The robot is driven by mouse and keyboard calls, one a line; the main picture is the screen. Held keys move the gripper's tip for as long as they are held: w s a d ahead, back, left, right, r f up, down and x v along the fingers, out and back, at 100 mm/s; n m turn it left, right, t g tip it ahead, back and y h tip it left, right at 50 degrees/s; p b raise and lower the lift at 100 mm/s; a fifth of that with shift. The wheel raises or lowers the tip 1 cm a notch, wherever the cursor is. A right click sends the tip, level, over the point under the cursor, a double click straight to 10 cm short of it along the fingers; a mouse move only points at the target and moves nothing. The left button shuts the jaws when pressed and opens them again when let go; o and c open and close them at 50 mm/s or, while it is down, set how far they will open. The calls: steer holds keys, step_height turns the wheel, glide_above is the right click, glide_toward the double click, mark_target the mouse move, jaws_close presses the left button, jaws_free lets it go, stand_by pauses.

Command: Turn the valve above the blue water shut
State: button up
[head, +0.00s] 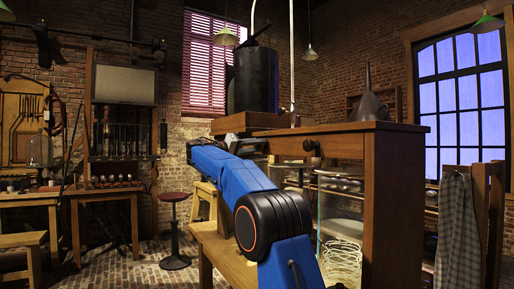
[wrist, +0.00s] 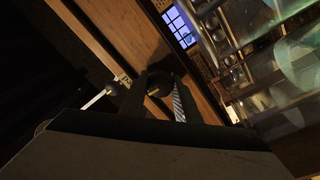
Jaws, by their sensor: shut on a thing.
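In the wrist view my gripper (wrist: 157,100) has its dark fingers closed around a dark rounded knob (wrist: 158,83) with a small brass-coloured spot. The knob sits against a wooden board. It looks like a valve handle, but its shape and turn angle are too dark to tell. Glass jars (wrist: 290,70) with a pale greenish-blue tint show at the right of the wrist view. I cannot clearly tell which jar holds blue water.
A black tank (head: 255,80) stands on a wooden shelf beside a wooden-topped stand (head: 375,127) with a dark funnel (head: 368,100). Glass jars (head: 340,222) stand below the top.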

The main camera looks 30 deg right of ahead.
steer(key=o, duration=1)
